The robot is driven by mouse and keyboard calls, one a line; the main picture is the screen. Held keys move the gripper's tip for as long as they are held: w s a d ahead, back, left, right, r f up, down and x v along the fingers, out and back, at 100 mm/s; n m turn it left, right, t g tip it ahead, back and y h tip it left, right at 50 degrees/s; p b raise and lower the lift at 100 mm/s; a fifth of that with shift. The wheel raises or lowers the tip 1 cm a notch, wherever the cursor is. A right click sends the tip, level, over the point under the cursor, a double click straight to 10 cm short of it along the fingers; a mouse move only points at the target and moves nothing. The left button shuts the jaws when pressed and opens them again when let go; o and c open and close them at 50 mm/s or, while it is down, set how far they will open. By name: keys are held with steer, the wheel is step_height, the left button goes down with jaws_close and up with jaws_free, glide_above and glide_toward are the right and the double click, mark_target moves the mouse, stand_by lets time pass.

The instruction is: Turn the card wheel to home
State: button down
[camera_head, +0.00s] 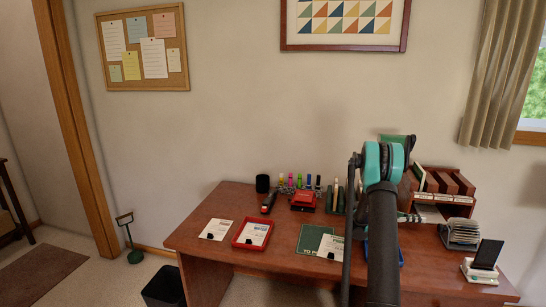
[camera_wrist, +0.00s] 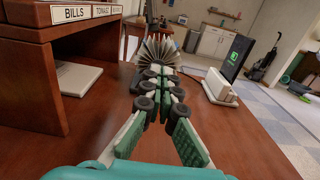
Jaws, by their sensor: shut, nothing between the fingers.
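The card wheel (camera_wrist: 160,52), a fan of pale cards, stands on the desk straight ahead of my gripper in the wrist view. In the head view the card wheel (camera_head: 461,234) is at the right end of the desk. My gripper (camera_wrist: 158,74) is shut and empty, its green-padded fingers pointing at the wheel. The fingertips overlap the wheel's lower part in the wrist view; I cannot tell whether they touch it. In the head view my arm hides most of the gripper. Any home mark on the wheel is too small to make out.
A wooden organizer (camera_wrist: 40,55) labelled BILLS stands close on the left in the wrist view. A phone on a white stand (camera_wrist: 218,88) is to the right of the wheel. A red tray (camera_head: 252,234) and papers lie on the left of the desk (camera_head: 195,248).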

steer(key=shift+s+a+f, duration=0.1)
steer(key=shift+s+a, duration=0.3)
steer(key=shift+s, duration=0.45)
steer(key=shift+x, duration=3.45)
steer(key=shift+f, duration=0.15)
steer(key=shift+w+d, duration=0.15)
steer(key=shift+w, duration=0.8)
